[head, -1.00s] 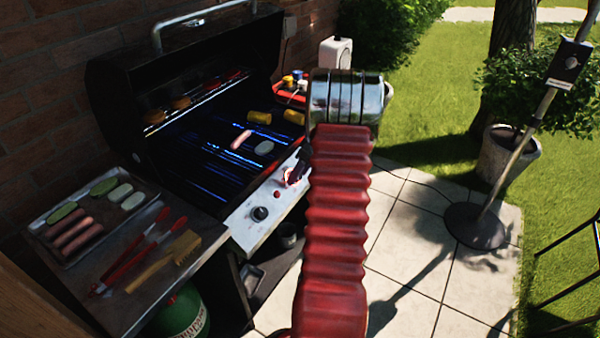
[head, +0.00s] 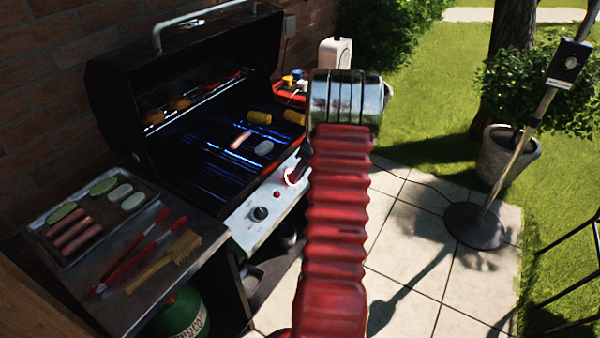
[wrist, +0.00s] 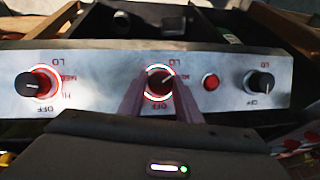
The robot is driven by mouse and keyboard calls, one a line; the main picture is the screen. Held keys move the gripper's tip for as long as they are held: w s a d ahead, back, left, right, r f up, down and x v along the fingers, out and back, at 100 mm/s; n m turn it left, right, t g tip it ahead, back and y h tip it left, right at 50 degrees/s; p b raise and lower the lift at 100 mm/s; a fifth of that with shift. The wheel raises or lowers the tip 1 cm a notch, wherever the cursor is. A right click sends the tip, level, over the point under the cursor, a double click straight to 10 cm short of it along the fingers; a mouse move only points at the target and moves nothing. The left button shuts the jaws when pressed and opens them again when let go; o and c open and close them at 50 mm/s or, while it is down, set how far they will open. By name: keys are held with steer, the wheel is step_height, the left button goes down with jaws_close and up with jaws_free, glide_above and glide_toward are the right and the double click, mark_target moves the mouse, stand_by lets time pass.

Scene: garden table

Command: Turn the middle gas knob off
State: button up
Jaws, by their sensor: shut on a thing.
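The control panel (wrist: 100,75) fills the wrist view with three dark knobs. The middle knob (wrist: 159,79) sits inside a glowing red ring, and its white mark seems to point up and right, away from the OFF label below. My gripper (wrist: 160,90) is shut on the middle knob, one finger on each side. The left knob (wrist: 38,84) also has a red glowing ring. The right knob (wrist: 261,82) is unlit.
A red button (wrist: 211,82) lies between the middle and right knobs. The grill (head: 120,110) is open, with food and blue flames inside. A food tray (head: 50,252), red tongs (head: 130,258) and a brush (head: 160,262) lie on the left shelf. A green gas tank (head: 185,315) stands below.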

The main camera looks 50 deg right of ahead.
steer(key=shift+d+m, duration=0.1)
steer(key=shift+m, duration=0.2)
steer(key=m+y, duration=0.1)
steer(key=m, duration=0.1)
steer(key=m+t+y, duration=0.1)
steer(key=m, duration=0.2)
steer(key=shift+s+d, duration=0.1)
steer(key=m, duration=0.1)
steer(key=m+t+y, duration=0.1)
steer(key=m, duration=0.1)
steer(key=shift+s+f+m, duration=0.1)
steer(key=shift+f+m, duration=0.05)
steer(key=shift+m, duration=0.15)
steer(key=m+t, duration=0.1)
steer(key=m, duration=0.2)
steer(key=shift+y, duration=0.4)
steer(key=m+t, duration=0.1)
steer(key=m, duration=0.2)
steer(key=m+t, duration=0.1)
steer(key=m, duration=0.2)
steer(key=shift+s+f+t, duration=0.15)
steer(key=shift+t, duration=0.15)
steer(key=m+t, duration=0.1)
steer(key=m, duration=0.2)
steer(key=m+t+h, duration=0.1)
steer(key=m, duration=0.2)
steer(key=shift+s+f, duration=0.1)
steer(key=o, duration=1.1)
steer(key=shift+a, duration=0.2)
steer(key=shift+c, duration=0.2)
